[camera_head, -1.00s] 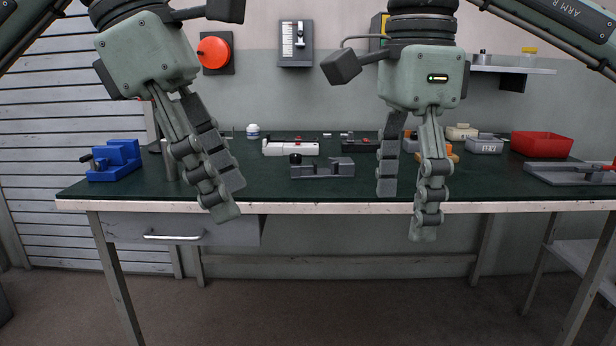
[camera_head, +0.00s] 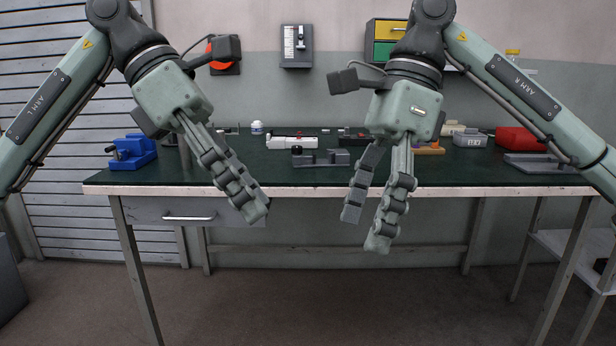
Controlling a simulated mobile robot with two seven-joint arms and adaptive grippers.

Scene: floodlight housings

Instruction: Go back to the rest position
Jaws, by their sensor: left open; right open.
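My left gripper (camera_head: 256,208) hangs in front of the table's front edge on the left, tilted down to the right. It is empty, and its fingers overlap from this angle. My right gripper (camera_head: 364,232) hangs right of centre, pointing down and slightly left. It is open and empty, with a gap between its fingers. Both grippers are apart from each other and hold nothing. The workbench (camera_head: 300,178) with its dark green top stands behind them.
On the bench are a blue vise (camera_head: 134,152), a white device (camera_head: 291,142), a grey fixture (camera_head: 320,158), a red bin (camera_head: 518,141) and a grey bin (camera_head: 470,140). A drawer (camera_head: 190,212) hangs under the left side. The floor in front is clear.

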